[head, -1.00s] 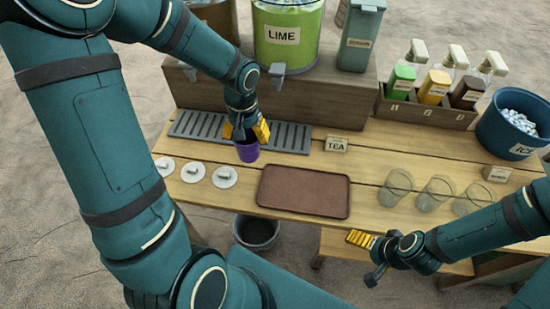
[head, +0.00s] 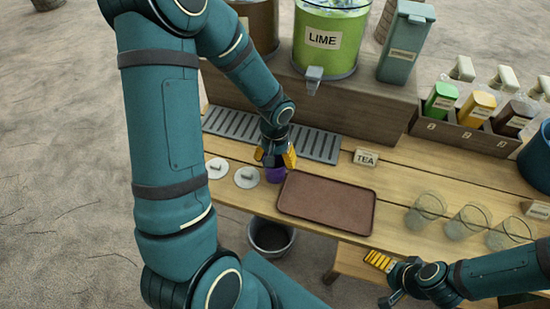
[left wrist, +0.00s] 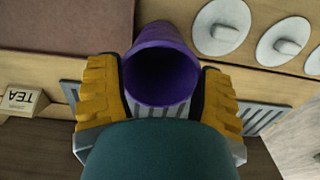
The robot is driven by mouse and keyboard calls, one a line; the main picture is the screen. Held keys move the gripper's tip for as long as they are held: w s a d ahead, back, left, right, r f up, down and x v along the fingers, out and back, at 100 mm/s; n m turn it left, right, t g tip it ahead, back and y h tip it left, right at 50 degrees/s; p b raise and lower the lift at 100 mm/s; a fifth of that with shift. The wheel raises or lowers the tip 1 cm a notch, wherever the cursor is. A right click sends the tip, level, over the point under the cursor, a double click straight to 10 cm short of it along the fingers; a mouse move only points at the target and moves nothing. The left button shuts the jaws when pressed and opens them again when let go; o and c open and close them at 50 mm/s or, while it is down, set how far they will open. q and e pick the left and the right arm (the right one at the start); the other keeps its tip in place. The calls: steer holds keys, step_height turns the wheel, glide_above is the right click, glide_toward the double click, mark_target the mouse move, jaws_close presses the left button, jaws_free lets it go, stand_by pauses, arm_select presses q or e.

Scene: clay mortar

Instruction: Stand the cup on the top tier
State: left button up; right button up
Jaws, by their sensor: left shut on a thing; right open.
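My left gripper (head: 276,160) is shut on the purple cup (head: 276,174), near the left end of the brown tray on the wooden counter. In the left wrist view the cup (left wrist: 158,75) sits between the yellow finger pads, its dark open mouth facing the camera. I cannot tell whether its base touches the counter. The raised wooden tier (head: 350,108) runs along the back, with dispensers on it. A lower wooden step (head: 355,262) shows at the front. My right gripper (head: 382,272) is open and empty beside that step.
The brown tray (head: 325,204) is empty. White lids (head: 246,177) lie left of it, and a metal drain grille (head: 228,130) lies behind. The TEA sign (head: 367,158), several clear glasses (head: 425,211) and a bottle rack (head: 455,135) stand to the right. A dark bucket (head: 271,238) is below.

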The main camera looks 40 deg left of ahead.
arm_select(q)
steer(key=o, duration=0.8)
steer(key=shift+f, duration=0.15)
steer(key=o, duration=0.4)
